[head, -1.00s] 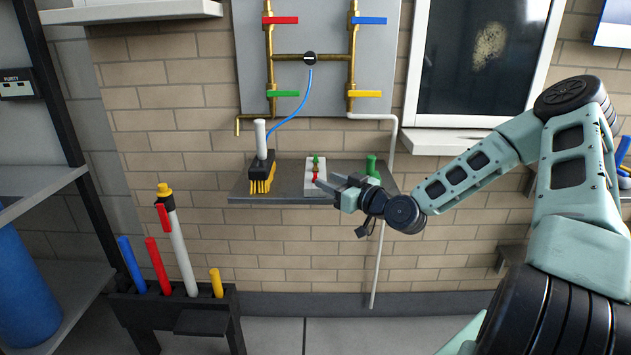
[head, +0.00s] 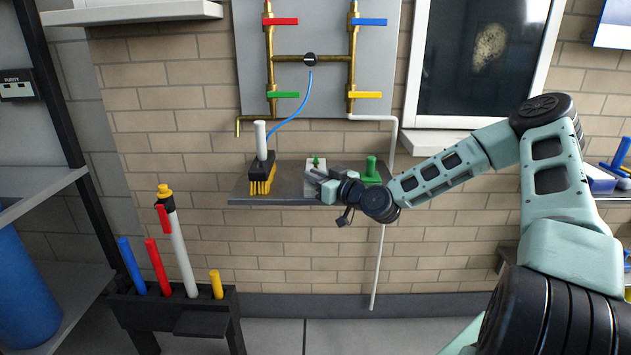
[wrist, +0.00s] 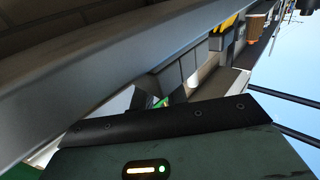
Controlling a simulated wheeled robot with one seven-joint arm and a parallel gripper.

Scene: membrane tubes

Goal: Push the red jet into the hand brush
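The hand brush (head: 261,172) stands on the wall shelf (head: 289,184), with a black head, yellow bristles and a white handle pointing up. A blue hose (head: 291,119) runs to it from the pipework. A light holder block (head: 311,163) on the shelf bears a small green jet (head: 316,161). The red jet cannot be made out now; my gripper covers the front of the block. My gripper (head: 315,177) is low over the block, right of the brush. In the wrist view, yellow bristles (wrist: 229,23) show beyond grey finger parts (wrist: 176,74). Whether it holds anything is unclear.
A green fitting (head: 371,168) stands on the shelf just right of my gripper. Brass pipes with coloured valve handles (head: 282,20) are on the panel above. A rack (head: 180,298) with coloured tools stands at lower left. The shelf between brush and block is clear.

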